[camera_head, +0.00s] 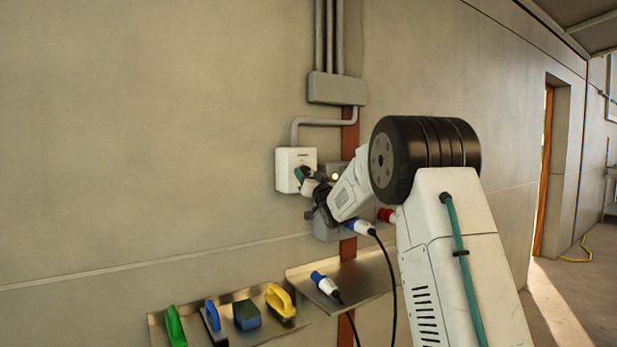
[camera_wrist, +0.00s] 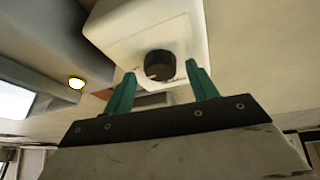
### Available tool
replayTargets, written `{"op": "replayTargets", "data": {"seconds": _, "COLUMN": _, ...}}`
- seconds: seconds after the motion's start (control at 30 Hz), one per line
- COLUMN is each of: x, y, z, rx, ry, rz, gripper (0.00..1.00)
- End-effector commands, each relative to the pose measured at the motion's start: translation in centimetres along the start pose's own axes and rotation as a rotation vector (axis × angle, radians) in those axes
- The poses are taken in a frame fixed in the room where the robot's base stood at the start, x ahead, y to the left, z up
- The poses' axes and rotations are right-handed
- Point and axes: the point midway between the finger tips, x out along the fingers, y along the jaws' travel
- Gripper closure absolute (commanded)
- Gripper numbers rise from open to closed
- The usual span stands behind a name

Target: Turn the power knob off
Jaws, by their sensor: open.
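The power knob (camera_wrist: 159,64) is a dark round knob on the face of a white box (camera_wrist: 120,28), seen in the wrist view. The white box (camera_head: 288,168) is also on the wall in the head view, where my gripper hides the knob. My gripper (camera_wrist: 157,78) has two green fingers, open, one to each side of the knob with gaps visible. In the head view my gripper (camera_head: 300,174) is at the front of the box. Whether the fingertips touch the knob cannot be told.
A grey box with a lit yellow lamp (camera_wrist: 77,83) is beside the white box. A blue-and-white plug (camera_head: 358,227) and a red connector (camera_head: 386,215) are below it. Metal shelves underneath hold another plug (camera_head: 325,284) and several tools, including a yellow one (camera_head: 280,300). A cable hangs near my arm.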

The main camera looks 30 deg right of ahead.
Motion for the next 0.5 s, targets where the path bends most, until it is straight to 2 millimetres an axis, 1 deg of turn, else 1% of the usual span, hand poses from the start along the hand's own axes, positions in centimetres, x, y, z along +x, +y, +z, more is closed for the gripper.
{"op": "replayTargets", "data": {"seconds": 0.1, "x": 0.35, "y": 0.00, "z": 0.02, "rx": 0.000, "ry": -0.001, "rz": 0.000, "gripper": 0.42}}
{"op": "replayTargets", "data": {"seconds": 0.27, "x": 0.35, "y": -0.01, "z": 0.01, "rx": 0.000, "ry": -0.001, "rz": 0.001, "gripper": 0.42}}
{"op": "replayTargets", "data": {"seconds": 0.3, "x": 0.34, "y": -0.02, "z": 0.01, "rx": 0.000, "ry": -0.001, "rz": 0.000, "gripper": 0.45}}
{"op": "replayTargets", "data": {"seconds": 0.37, "x": 0.33, "y": -0.02, "z": 0.00, "rx": 0.000, "ry": -0.001, "rz": 0.000, "gripper": 0.62}}
{"op": "replayTargets", "data": {"seconds": 0.4, "x": 0.33, "y": -0.02, "z": 0.00, "rx": 0.000, "ry": -0.001, "rz": 0.001, "gripper": 0.73}}
{"op": "replayTargets", "data": {"seconds": 0.43, "x": 0.33, "y": -0.01, "z": 0.00, "rx": 0.000, "ry": -0.001, "rz": 0.001, "gripper": 0.81}}
{"op": "replayTargets", "data": {"seconds": 0.47, "x": 0.33, "y": -0.01, "z": 0.00, "rx": 0.000, "ry": -0.001, "rz": 0.001, "gripper": 0.87}}
{"op": "replayTargets", "data": {"seconds": 0.5, "x": 0.32, "y": 0.00, "z": 0.00, "rx": 0.000, "ry": -0.001, "rz": 0.001, "gripper": 0.86}}
